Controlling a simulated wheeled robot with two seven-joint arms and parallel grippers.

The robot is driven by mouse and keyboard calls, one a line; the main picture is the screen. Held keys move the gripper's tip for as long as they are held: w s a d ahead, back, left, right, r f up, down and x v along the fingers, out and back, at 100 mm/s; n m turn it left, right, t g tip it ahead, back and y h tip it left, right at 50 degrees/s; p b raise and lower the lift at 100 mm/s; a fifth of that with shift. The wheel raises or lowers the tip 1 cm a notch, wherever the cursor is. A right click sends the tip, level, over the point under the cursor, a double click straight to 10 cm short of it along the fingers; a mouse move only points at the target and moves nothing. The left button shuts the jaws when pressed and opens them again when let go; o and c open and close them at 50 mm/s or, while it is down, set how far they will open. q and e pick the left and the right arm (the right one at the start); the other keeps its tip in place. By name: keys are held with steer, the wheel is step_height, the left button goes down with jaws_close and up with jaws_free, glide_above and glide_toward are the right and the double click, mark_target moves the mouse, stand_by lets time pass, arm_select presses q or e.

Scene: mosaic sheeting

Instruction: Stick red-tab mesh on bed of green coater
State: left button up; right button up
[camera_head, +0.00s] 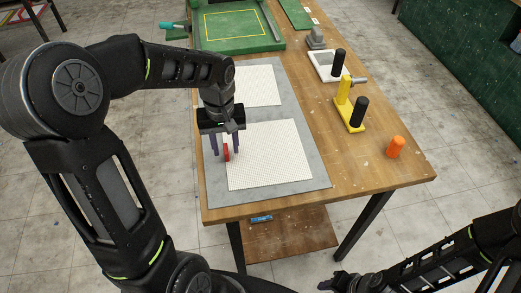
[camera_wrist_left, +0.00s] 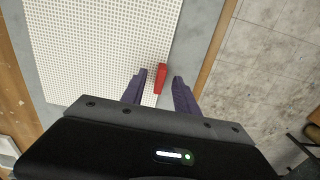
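The mesh with the red tab (camera_head: 226,152) is a white dotted sheet (camera_head: 270,155) lying flat on a grey mat on the table. The red tab (camera_wrist_left: 162,78) stands at the sheet's edge in the left wrist view. My left gripper (camera_head: 221,153) is open above that edge, and its purple fingers (camera_wrist_left: 161,85) are on either side of the tab, apart from it. The green coater (camera_head: 240,45) is at the far end of the table, its bed (camera_head: 233,24) marked with a yellow outline. My right gripper (camera_head: 338,281) is low at the bottom, beyond the table's front edge.
A second white sheet (camera_head: 258,86) lies behind the first on the grey mat (camera_head: 290,100). A yellow stand with black handle (camera_head: 345,108), an orange cylinder (camera_head: 396,147) and a white tray (camera_head: 320,68) stand along the right side of the table.

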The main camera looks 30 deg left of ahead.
arm_select(q)
steer(key=shift+c, duration=0.5)
jaws_close()
stand_by(1.1)
